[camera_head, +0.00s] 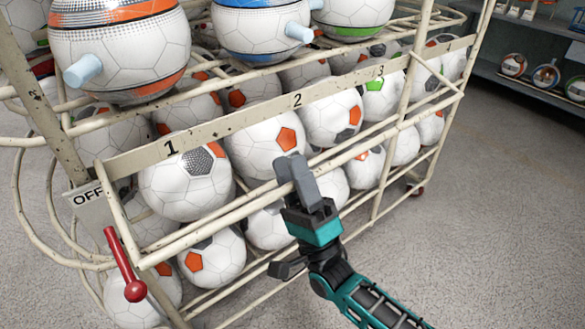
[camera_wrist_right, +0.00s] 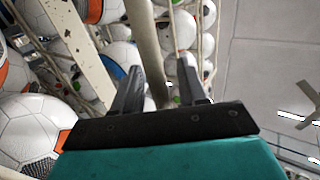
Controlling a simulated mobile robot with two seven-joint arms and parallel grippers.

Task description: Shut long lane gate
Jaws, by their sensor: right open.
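The long lane gate is a cream metal frame along the front of the ball rack. Its lower rail (camera_head: 215,223) slants up to the right, below a strip numbered 1, 2 and 3 (camera_head: 225,122). I cannot tell whether the gate is fully closed. My right gripper (camera_head: 293,168) is at the middle of the lower rail, with its fingers open. In the right wrist view, a pale bar (camera_wrist_right: 146,50) runs between the spread fingers (camera_wrist_right: 160,78); firm contact cannot be made out. My left gripper is not in view.
Soccer balls (camera_head: 187,175) fill the rack behind the rails. Larger balls with pale blue pegs (camera_head: 120,45) sit on top. A red-handled lever (camera_head: 125,265) hangs by an OFF plate (camera_head: 88,196) at left. Grey floor (camera_head: 500,200) is free at right; a shelf (camera_head: 535,85) stands behind.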

